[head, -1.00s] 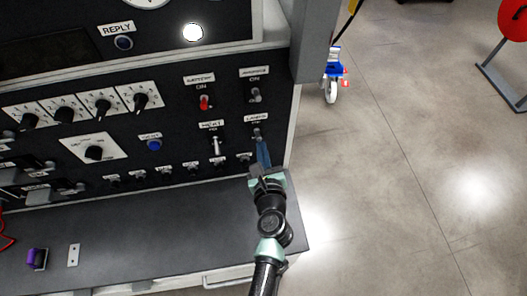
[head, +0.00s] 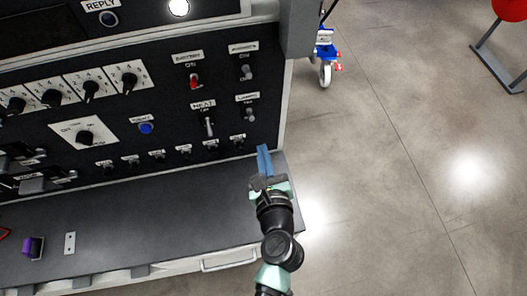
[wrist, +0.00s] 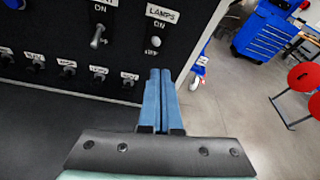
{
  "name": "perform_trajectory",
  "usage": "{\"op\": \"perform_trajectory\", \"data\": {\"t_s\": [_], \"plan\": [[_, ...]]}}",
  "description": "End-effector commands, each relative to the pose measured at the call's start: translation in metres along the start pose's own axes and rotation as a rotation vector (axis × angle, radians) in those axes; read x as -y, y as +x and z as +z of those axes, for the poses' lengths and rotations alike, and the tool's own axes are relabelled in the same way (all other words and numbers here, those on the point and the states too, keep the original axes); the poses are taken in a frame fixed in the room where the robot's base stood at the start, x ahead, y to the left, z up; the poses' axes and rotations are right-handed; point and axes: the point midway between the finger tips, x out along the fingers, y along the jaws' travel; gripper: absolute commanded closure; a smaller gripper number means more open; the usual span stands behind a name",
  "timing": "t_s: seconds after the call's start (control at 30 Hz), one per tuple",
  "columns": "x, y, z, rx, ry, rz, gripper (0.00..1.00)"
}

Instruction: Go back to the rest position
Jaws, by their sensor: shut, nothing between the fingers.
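My gripper (head: 264,160) is shut and empty, its blue fingers pressed together. In the head view it is over the right end of the dark console desk (head: 150,215), below the lamps switch (head: 249,113) and apart from it. In the wrist view the gripper (wrist: 160,85) points toward the panel's right edge, and the lamps switch (wrist: 153,46) shows just beyond the fingertips. The control panel (head: 165,105) carries knobs, a blue button (head: 146,128) and several toggle switches.
A purple object (head: 33,247) lies on the desk at the left. The floor (head: 390,150) right of the console is clear. A blue wheeled cart (head: 325,50) stands behind it. A red round object on a stand (head: 508,8) is at the far right.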

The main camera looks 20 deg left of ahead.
Motion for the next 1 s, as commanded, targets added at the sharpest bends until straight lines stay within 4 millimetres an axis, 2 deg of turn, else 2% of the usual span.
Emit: {"op": "perform_trajectory", "data": {"t_s": [0.67,0.77,0.87,0.97,1.0], "plan": [[0.0,-0.002,0.001,0.0,-0.001,0.0,1.0],[0.014,0.002,0.02,0.025,-0.111,-0.022,1.0],[0.043,0.008,0.063,0.067,-0.366,-0.08,1.0],[0.08,0.007,0.125,0.105,-0.732,-0.187,1.0],[0.095,0.004,0.152,0.113,-0.886,-0.24,1.0]]}}
